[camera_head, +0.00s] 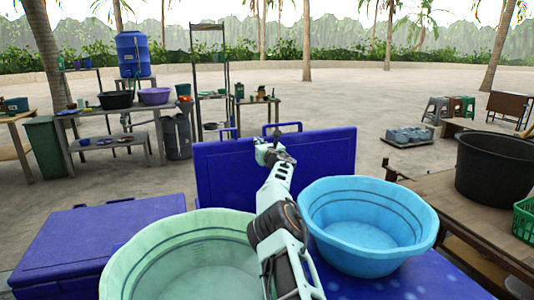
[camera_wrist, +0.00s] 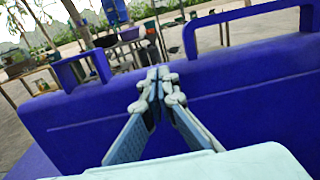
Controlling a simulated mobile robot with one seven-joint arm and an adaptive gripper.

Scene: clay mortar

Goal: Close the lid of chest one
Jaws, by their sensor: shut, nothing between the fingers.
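A blue chest lid (camera_head: 325,160) stands open and roughly upright in the middle of the head view, with two loop handles on its top edge. It fills much of the wrist view (camera_wrist: 235,110), where the handles (camera_wrist: 82,72) also show. My gripper (camera_head: 272,150) is in front of the lid near its upper edge. In the wrist view its fingertips (camera_wrist: 157,76) are together and empty, near the lid's top edge between the two handles. I cannot tell whether they touch the lid. The chest body below is mostly hidden by basins and my arm.
A mint-green basin (camera_head: 135,262) and a light blue basin (camera_head: 325,222) stand in front, either side of my arm. A shut blue chest (camera_head: 90,235) is at left. A wooden table (camera_head: 440,195) with a black tub (camera_head: 495,170) is at right.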

